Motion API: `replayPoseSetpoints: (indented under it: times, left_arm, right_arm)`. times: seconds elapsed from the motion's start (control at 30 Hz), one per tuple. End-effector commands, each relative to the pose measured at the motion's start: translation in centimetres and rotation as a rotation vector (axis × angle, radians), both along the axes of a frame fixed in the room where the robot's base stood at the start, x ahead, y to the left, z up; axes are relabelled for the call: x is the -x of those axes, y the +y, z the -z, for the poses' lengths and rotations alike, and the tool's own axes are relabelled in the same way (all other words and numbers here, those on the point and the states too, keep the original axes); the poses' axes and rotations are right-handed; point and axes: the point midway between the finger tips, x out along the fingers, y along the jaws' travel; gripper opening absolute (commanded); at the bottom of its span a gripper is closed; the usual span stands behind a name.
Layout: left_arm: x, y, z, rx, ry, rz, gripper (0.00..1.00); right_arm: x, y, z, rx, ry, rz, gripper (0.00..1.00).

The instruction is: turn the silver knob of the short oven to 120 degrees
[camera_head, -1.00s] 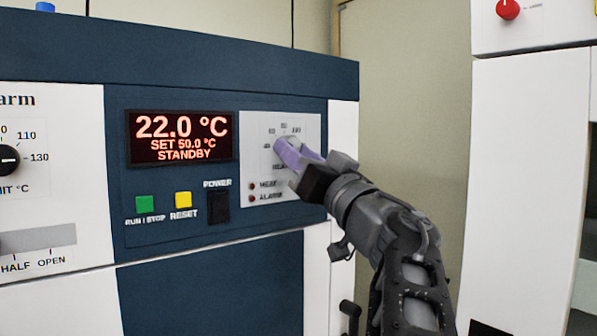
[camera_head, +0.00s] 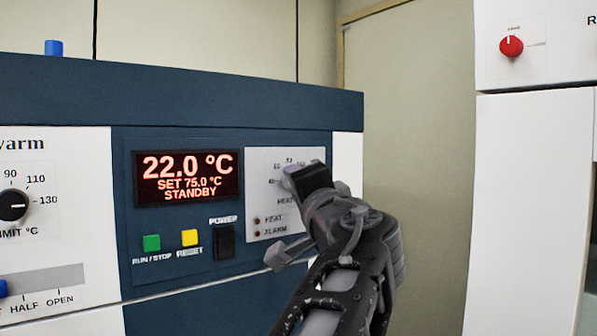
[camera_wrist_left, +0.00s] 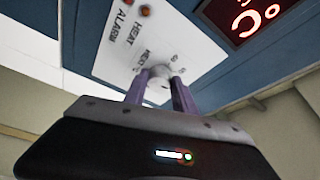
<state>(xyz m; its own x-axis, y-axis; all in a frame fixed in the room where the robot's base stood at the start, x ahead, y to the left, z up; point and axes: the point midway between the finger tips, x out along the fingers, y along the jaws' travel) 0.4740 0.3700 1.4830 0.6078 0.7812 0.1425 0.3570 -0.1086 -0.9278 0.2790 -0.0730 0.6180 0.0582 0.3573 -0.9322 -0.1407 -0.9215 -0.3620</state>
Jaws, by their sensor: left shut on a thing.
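The silver knob (camera_wrist_left: 158,88) sits on a white dial plate (camera_head: 262,222) on the blue oven front. In the left wrist view both purple fingers of my left gripper (camera_wrist_left: 160,84) are around it, one on each side, shut on it. In the head view my left gripper (camera_head: 296,178) covers the knob and much of its scale, so the pointer's angle cannot be read. The red display (camera_head: 187,177) reads 22.0 °C, SET 75.0 °C, STANDBY. My right gripper is not in view.
A green button (camera_head: 151,243), a yellow button (camera_head: 189,237) and a black power switch (camera_head: 225,242) sit left of the dial plate. A black limit knob (camera_head: 12,205) is further left. A white cabinet with a red knob (camera_head: 511,46) stands at the right.

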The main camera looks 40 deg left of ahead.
Motion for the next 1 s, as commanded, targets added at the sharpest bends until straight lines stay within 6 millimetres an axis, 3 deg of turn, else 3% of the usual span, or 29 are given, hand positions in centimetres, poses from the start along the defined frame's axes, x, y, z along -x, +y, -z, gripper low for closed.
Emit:
replayPoseSetpoints:
  times: [0.03, 0.6, 1.0]
  left_arm:
    - [-0.1, 0.0, -0.6, -0.007, 0.042, 0.003, 0.0]
    - [0.0, 0.0, -1.3, -0.166, 0.563, 0.003, 0.0]
    - [-0.2, 0.0, -1.2, -0.276, 0.924, 0.003, 0.0]
  right_arm:
    - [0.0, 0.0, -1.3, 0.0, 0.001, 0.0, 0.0]
    - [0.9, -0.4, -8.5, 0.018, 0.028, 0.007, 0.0]
    - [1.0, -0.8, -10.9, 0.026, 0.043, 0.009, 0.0]
